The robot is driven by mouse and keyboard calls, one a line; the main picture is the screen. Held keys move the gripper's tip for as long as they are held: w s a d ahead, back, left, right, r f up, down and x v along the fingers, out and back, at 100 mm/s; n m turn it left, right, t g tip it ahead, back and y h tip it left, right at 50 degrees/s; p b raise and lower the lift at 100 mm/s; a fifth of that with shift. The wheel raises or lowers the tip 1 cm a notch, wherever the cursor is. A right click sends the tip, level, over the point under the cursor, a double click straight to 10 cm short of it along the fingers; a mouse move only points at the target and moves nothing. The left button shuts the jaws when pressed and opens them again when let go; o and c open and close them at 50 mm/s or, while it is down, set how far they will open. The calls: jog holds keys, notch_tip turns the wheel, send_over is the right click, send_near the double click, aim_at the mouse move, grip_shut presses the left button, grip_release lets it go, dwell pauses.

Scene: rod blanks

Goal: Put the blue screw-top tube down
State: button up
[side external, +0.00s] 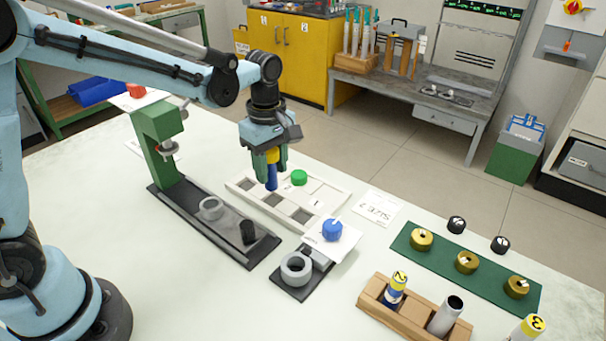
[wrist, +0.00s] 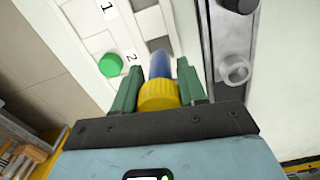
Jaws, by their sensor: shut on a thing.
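The blue screw-top tube (side external: 271,178) hangs upright in my gripper (side external: 271,168), with a yellow band or cap at its upper end. My green fingers are shut on it from both sides. In the wrist view the blue body (wrist: 160,64) sticks out beyond the yellow part (wrist: 158,95), between the fingertips (wrist: 158,80). In the side view the tube is over the white tray (side external: 322,190) with square pockets; the gap beneath its lower end is hard to judge. The wrist view shows tray labels 1 and 2.
A green cap (side external: 299,178) sits on the tray. A green press stand (side external: 158,150) on a dark base is left of it. A grey ring fixture (side external: 296,268) and blue knob (side external: 332,229) are in front. A wooden rack (side external: 408,320) and green mat (side external: 440,262) lie right.

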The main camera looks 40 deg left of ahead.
aim_at(272, 188)
jog(key=shift+f, duration=2.05)
jog(key=shift+f, duration=0.1)
jog(key=o, duration=1.2)
